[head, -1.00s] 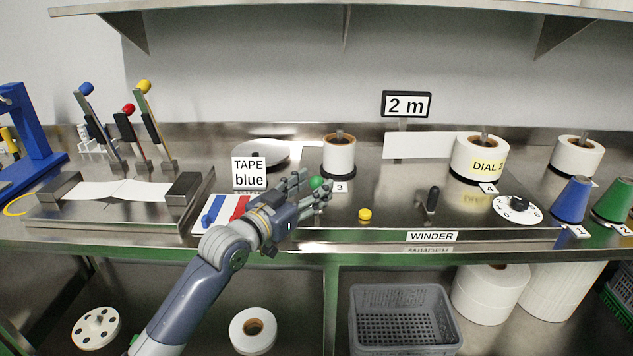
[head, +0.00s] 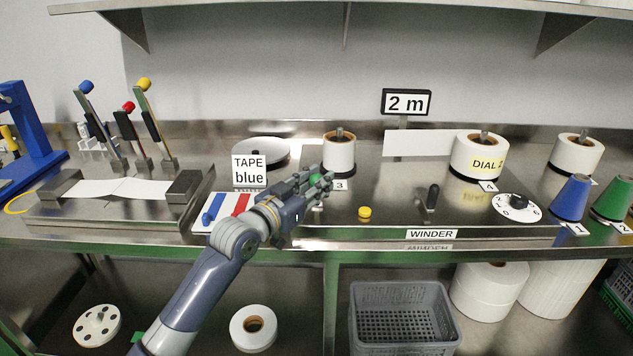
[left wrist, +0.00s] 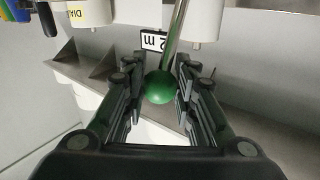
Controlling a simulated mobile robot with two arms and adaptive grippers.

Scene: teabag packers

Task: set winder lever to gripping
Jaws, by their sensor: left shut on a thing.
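The lever with a round green knob (head: 314,181) stands at the winder's left part; its knob also shows in the left wrist view (left wrist: 160,88), with its metal rod (left wrist: 177,38) running up the picture. My left gripper (head: 322,181) is shut on the green knob, its fingers on both sides of it. In the head view the fingers hide most of the knob and the rod. The winder's front edge carries the WINDER label (head: 431,234). My right gripper is in neither view.
Behind the gripper stands a white roll (head: 339,152). To the right are a yellow button (head: 364,212), a black handle (head: 432,197) and a white dial (head: 516,207).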

